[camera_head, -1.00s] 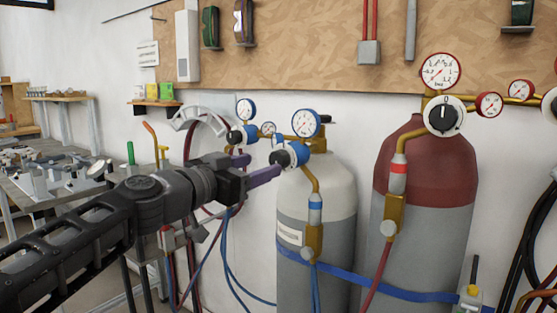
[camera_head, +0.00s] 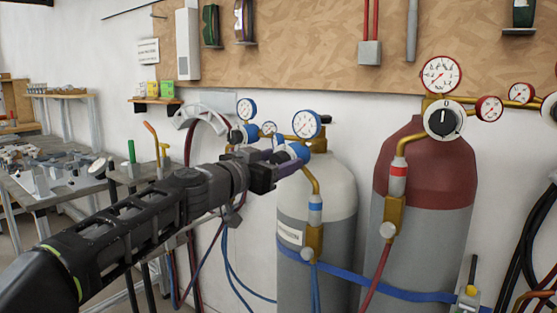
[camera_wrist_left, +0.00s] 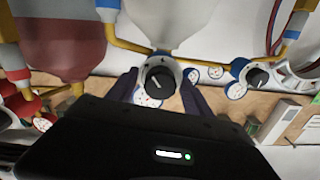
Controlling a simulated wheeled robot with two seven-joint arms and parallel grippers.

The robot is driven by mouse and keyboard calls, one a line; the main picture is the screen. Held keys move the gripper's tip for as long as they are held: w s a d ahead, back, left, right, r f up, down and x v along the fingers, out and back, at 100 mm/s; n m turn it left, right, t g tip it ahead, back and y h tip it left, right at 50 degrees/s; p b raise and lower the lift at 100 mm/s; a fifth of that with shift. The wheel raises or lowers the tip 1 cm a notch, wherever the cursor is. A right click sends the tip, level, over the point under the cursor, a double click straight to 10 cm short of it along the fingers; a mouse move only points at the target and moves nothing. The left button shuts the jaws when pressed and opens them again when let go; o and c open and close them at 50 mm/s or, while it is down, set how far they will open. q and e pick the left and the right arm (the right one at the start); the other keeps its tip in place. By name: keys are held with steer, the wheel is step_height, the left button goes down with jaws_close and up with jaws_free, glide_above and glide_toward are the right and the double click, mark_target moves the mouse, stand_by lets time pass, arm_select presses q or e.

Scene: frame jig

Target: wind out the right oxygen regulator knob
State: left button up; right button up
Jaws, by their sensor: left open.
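The right oxygen regulator knob (camera_head: 300,150), blue-rimmed and white with a dark centre, sits at the front of the brass regulator above the white-topped cylinder (camera_head: 325,180). My left gripper (camera_head: 287,157) is at this knob, and its purple fingers partly hide it. In the left wrist view, the knob (camera_wrist_left: 160,82) with its dark, white-marked centre lies between the two open fingers (camera_wrist_left: 160,92). I cannot tell whether either finger touches it. The left oxygen knob (camera_head: 237,137) is behind and to the left. My right gripper is not in view.
Pressure gauges (camera_head: 306,124) stand close above the knob. A red-topped cylinder (camera_head: 430,165) with its own regulator knob (camera_head: 444,119) is to the right. A blue strap (camera_head: 400,290) and hoses cross below. A cluttered workbench (camera_head: 50,185) is at the left.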

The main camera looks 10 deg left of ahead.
arm_select(q)
jaws_close()
stand_by(0.5)
steer(key=shift+n, duration=0.3)
